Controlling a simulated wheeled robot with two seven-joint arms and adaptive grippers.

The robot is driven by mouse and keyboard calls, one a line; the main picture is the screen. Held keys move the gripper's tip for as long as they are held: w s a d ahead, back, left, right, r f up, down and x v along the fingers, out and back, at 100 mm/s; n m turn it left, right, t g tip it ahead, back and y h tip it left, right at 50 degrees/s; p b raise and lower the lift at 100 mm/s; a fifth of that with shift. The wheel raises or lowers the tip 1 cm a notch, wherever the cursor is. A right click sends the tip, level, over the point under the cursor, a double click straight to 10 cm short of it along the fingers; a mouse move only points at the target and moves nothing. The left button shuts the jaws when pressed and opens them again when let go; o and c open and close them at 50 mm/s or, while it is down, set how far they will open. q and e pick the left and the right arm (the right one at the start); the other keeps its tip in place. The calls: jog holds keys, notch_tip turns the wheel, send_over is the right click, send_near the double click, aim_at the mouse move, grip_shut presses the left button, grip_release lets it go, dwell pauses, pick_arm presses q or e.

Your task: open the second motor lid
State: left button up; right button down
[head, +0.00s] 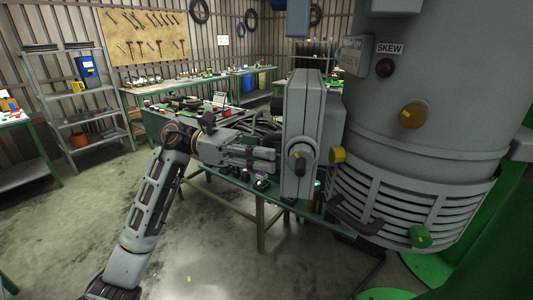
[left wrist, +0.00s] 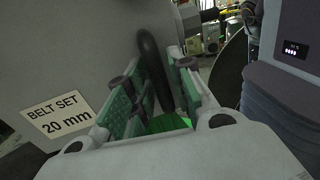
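A tall grey flat-sided housing (head: 302,110) with a dark knob (head: 298,160) on its front edge stands at the middle of the head view. I cannot tell for sure whether it is the second motor lid. My left gripper (head: 272,160) is at its left side. In the left wrist view, the fingers of my left gripper (left wrist: 163,100) are apart, with green pads. A dark curved handle (left wrist: 151,60) shows between or just beyond them; contact is unclear. A grey panel (left wrist: 90,50) labelled "BELT SET 20 mm" is on the left. My right gripper is out of view.
A green workbench (head: 215,165) with clutter stands behind my left arm. The floor (head: 100,210) at left is clear.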

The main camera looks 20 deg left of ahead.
pick_arm(q)
jog(key=shift+d, duration=0.1)
grip_shut()
jog(key=shift+a, duration=0.2)
dwell(0.4)
